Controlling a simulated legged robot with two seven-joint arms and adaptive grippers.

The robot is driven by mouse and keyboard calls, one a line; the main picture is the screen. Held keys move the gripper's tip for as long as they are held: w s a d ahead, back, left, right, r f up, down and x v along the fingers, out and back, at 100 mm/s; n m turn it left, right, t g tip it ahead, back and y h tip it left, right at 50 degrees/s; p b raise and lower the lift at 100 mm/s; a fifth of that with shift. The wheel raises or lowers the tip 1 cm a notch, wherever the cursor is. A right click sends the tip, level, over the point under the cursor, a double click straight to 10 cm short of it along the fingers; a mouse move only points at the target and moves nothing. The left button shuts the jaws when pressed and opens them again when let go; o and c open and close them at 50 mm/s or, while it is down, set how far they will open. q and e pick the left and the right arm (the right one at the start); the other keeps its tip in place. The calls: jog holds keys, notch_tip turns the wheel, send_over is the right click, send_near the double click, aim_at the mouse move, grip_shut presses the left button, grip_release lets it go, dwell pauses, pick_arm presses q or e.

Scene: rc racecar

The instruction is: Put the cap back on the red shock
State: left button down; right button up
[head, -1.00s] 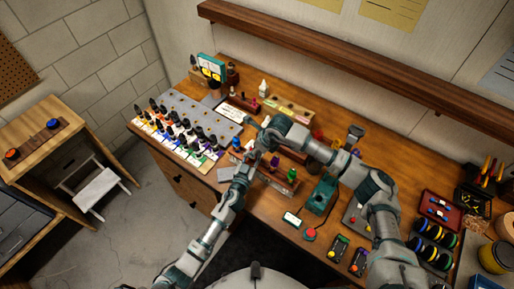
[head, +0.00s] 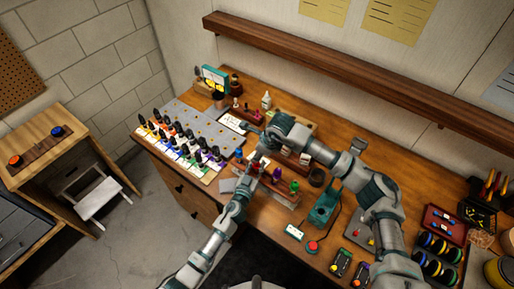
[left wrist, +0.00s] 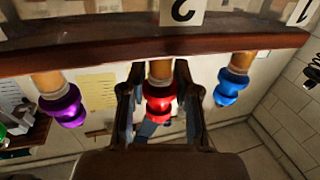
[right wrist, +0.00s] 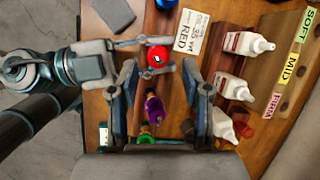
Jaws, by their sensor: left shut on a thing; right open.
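The red shock (right wrist: 157,57) stands in the wooden stand (head: 281,191) between the blue shock (left wrist: 232,84) and the purple shock (left wrist: 64,105). My left gripper (left wrist: 157,84) is shut on its red body, which shows between the fingers in the left wrist view (left wrist: 160,102). My right gripper (right wrist: 160,76) is open and empty. In the right wrist view its fingers spread to either side, with the red shock's top near the fingertips and the purple shock (right wrist: 153,108) between them lower down. I cannot make out the red shock's cap.
A green shock (head: 294,187) stands at the right of the row. White bottles (right wrist: 248,43) stand beside labels SOFT, MID and FIRM.

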jog(key=n, duration=0.4)
jog(key=shift+w+a+r+n+g+h, duration=0.2)
jog(key=shift+w+n+g+h, duration=0.1)
jog(key=shift+n, duration=0.1)
jog(key=n, duration=0.2)
jog(key=shift+n, duration=0.4)
jog(key=n, duration=0.3)
jog(key=n+h, duration=0.1)
jog(key=shift+w+a+r+n+g, duration=0.1)
jog(key=shift+a+r+n+g, duration=0.1)
jog(key=shift+r+n+g, duration=0.15)
jog(key=n, duration=0.2)
jog(key=shift+r+n, duration=0.15)
jog(key=shift+n, duration=0.2)
jog(key=n, duration=0.3)
jog(key=n+g+h, duration=0.1)
jog(key=shift+a+r, duration=0.1)
jog(key=shift+r, duration=0.25)
jog(key=n, duration=0.2)
jog(key=r+n, duration=0.1)
jog(key=n, duration=0.2)
jog(key=shift+a+n+h, duration=0.1)
jog(key=shift+n+h, duration=0.2)
jog(key=shift+h, duration=0.1)
jog(key=shift+w+f, duration=0.1)
jog(key=shift+f, duration=3.95)
